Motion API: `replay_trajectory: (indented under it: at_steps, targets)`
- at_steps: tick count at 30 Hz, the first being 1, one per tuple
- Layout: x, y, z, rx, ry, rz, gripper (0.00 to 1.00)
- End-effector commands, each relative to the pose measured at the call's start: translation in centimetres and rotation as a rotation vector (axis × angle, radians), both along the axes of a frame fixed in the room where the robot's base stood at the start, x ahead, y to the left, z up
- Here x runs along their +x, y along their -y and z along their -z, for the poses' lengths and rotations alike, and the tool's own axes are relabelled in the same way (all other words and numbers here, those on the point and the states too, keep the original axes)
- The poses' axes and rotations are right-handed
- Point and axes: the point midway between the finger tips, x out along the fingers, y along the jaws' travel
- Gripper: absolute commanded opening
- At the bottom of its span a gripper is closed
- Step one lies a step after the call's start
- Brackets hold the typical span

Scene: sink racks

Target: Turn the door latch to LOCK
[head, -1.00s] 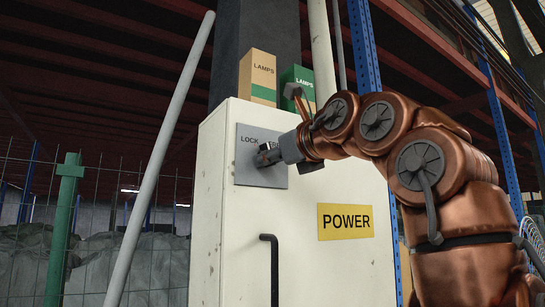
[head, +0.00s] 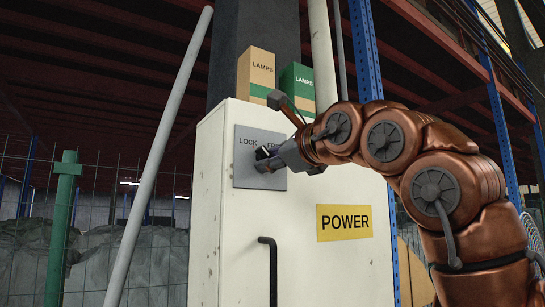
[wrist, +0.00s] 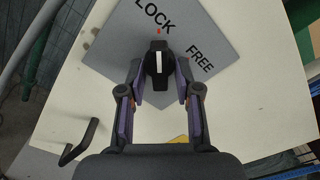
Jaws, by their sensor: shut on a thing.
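The door latch is a black knob with a white line, seen in the wrist view (wrist: 158,67). It sits on a grey plate (head: 245,178) lettered LOCK (wrist: 154,16) and FREE (wrist: 200,60). In the wrist view the white line points straight up the picture, in line with a small red mark (wrist: 158,31) beside LOCK. My gripper (wrist: 160,82) has one finger on each side of the knob and is shut on it. In the head view my gripper (head: 268,160) covers most of the latch and part of the word FREE.
The plate is on a white cabinet (head: 240,240) with a yellow POWER sign (head: 344,222) and a black door handle (head: 272,270). Two LAMPS boxes, one tan (head: 257,72) and one green (head: 297,82), stand on top. A pale pole (head: 160,150) leans at the left.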

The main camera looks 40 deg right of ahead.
Motion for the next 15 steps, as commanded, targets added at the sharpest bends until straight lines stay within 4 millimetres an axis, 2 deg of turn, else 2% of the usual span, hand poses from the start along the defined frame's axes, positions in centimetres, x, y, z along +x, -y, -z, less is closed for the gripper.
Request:
replay_trajectory:
  at_steps: [11,12,15]
  targets:
    - [0.03,-0.07,0.00,-0.005,0.000,-0.001,0.00]
    - [0.02,-0.05,0.00,-0.004,0.000,-0.001,0.36]
    - [0.02,-0.05,0.01,-0.004,0.000,-0.001,0.46]
